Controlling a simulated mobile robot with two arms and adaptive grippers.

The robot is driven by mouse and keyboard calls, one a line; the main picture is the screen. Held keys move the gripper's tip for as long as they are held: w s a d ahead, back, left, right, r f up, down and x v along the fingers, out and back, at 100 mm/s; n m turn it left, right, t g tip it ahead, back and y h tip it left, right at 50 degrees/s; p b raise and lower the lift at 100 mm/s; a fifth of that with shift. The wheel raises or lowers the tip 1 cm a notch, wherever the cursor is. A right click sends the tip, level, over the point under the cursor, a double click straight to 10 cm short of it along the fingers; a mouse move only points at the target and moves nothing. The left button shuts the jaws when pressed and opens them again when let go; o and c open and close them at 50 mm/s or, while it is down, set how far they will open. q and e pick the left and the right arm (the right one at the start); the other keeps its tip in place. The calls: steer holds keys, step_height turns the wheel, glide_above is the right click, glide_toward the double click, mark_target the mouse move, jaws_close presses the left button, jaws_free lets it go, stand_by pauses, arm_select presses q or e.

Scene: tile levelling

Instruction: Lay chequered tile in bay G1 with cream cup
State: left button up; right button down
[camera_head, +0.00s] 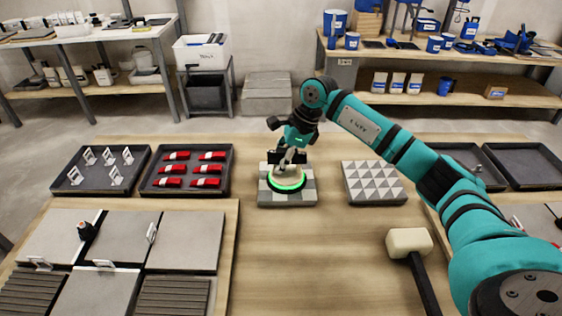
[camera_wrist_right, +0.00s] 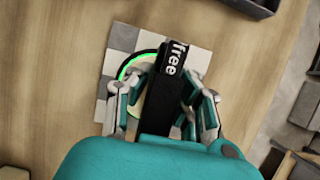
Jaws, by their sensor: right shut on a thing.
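The chequered tile (camera_head: 270,199) lies on the wooden table in the middle of the head view, with light and dark grey squares. The cream cup (camera_head: 288,177) sits on top of it, with a glowing green ring around its base. My right gripper (camera_head: 290,163) is shut on the cream cup from above. In the right wrist view the chequered tile (camera_wrist_right: 122,37) shows around the cup, which is mostly hidden by the fingers and a black part reading "free". No label G1 can be read, so I cannot tell which bay it is. My left gripper is out of view.
A triangle-patterned tile (camera_head: 374,183) lies right of the chequered one. A mallet (camera_head: 409,241) lies in front. A left panel holds grey slabs (camera_head: 187,240) and ribbed ones (camera_head: 172,295). Behind it are trays of white clips (camera_head: 101,190) and red wedges (camera_head: 187,191). The table's front middle is clear.

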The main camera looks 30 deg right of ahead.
steer(key=c, duration=1.1)
jaws_free()
steer(key=shift+c, duration=0.2)
steer(key=shift+r, duration=0.1)
steer(key=v, duration=1.2)
